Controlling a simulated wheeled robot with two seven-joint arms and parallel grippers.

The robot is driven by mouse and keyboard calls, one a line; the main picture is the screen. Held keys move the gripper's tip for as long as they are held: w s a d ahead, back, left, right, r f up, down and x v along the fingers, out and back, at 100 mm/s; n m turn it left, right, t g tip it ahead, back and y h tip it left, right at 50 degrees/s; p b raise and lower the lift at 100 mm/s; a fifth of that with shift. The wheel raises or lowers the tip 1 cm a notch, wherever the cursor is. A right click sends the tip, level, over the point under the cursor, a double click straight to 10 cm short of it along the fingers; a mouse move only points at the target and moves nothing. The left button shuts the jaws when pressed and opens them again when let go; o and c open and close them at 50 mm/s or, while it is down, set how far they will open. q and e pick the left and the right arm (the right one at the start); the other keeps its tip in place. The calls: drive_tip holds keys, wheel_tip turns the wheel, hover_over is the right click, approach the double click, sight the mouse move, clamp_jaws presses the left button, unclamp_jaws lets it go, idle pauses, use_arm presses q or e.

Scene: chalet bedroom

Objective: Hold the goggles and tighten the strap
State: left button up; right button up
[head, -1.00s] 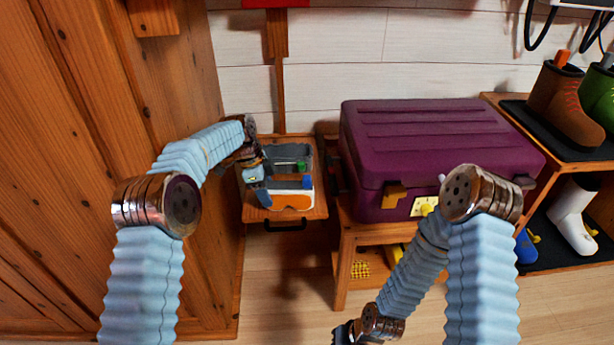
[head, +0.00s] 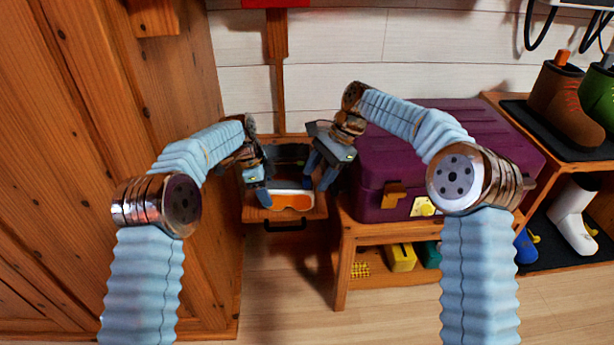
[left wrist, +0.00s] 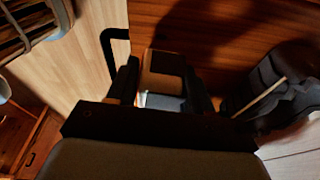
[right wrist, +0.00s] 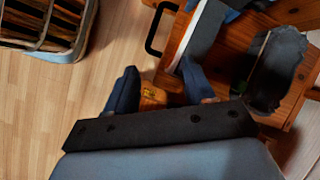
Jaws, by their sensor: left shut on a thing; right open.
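The goggles (head: 291,201), with a white frame and an orange lens, rest on a small wooden shelf (head: 257,214). Their dark grey strap (head: 290,152) loops behind the frame and also shows in the right wrist view (right wrist: 277,70). My left gripper (head: 264,184) is shut on the left side of the goggles. My right gripper (head: 318,172) is open at the right side of the goggles, beside the strap. In the right wrist view its fingers (right wrist: 158,88) stand apart with no part of the goggles clearly between them. The right arm's hand hides part of the strap.
A purple case (head: 440,140) stands on a wooden bench (head: 345,240) close to the right of the shelf, under my right arm. A wooden wall (head: 120,100) closes off the left. A boot rack (head: 560,160) is at the far right. The floor in front is free.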

sight(309, 177)
drive_tip(key=w+d+r+m+t, duration=0.1)
drive_tip(key=w+d+r+m, duration=0.1)
drive_tip(key=w+r+m, duration=0.4)
drive_tip(key=shift+m+h, duration=0.4)
drive_tip(key=shift+m, duration=0.2)
drive_tip(key=x, duration=0.3)
drive_tip(key=s+x, duration=0.1)
drive_tip(key=x, duration=0.7)
drive_tip(key=shift+s+d+f, duration=0.15)
drive_tip(key=shift+s+d, duration=0.1)
drive_tip(key=shift+s, duration=0.15)
drive_tip(key=c, duration=0.8)
